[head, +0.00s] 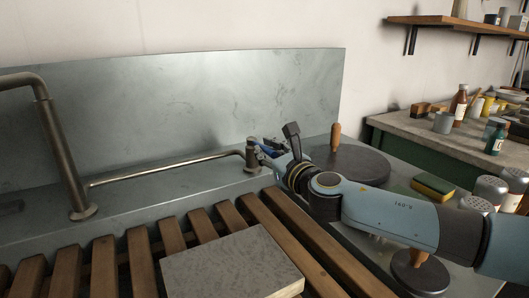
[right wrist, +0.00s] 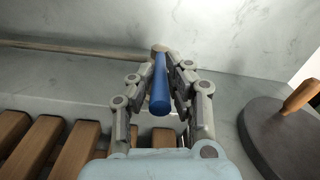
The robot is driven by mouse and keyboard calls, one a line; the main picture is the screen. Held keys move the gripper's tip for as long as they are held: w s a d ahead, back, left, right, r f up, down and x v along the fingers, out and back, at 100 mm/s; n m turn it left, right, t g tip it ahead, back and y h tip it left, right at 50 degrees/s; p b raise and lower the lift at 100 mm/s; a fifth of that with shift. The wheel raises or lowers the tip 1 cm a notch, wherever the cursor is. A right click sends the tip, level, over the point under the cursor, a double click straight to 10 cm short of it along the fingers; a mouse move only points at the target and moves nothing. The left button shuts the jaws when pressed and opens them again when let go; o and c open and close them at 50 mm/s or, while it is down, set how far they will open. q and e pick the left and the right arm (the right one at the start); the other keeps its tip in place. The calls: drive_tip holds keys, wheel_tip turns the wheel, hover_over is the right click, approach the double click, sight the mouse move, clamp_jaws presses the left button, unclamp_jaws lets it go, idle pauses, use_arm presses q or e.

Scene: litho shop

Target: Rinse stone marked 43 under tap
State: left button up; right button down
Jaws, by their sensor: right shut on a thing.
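A grey stone slab (head: 232,268) lies flat on the wooden slats of the rack, at the bottom of the head view. No number shows on the faces I see. The metal tap pipe (head: 62,150) rises at the left and bends out of the picture. A thin pipe runs from near its foot to a short metal post (head: 251,156). My right gripper (head: 268,147) is at this post, shut on a blue handle (right wrist: 160,92). The handle's far end meets a round metal part in the right wrist view. My left gripper is not in view.
The slatted wooden rack (head: 210,222) fills the front. A dark disc with a wooden handle (head: 350,163) stands right of my gripper, with another (head: 418,275) nearer. A yellow-green sponge (head: 432,187) and metal-topped shakers (head: 489,188) are beside my right arm. A metal splashback (head: 180,100) stands behind.

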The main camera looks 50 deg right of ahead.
drive_tip(key=shift+d+r, duration=0.1)
idle(0.4)
drive_tip(key=c, duration=1.3)
unclamp_jaws()
drive_tip(key=shift+s, duration=0.1)
drive_tip(key=v, duration=1.2)
drive_tip(key=shift+d, duration=0.1)
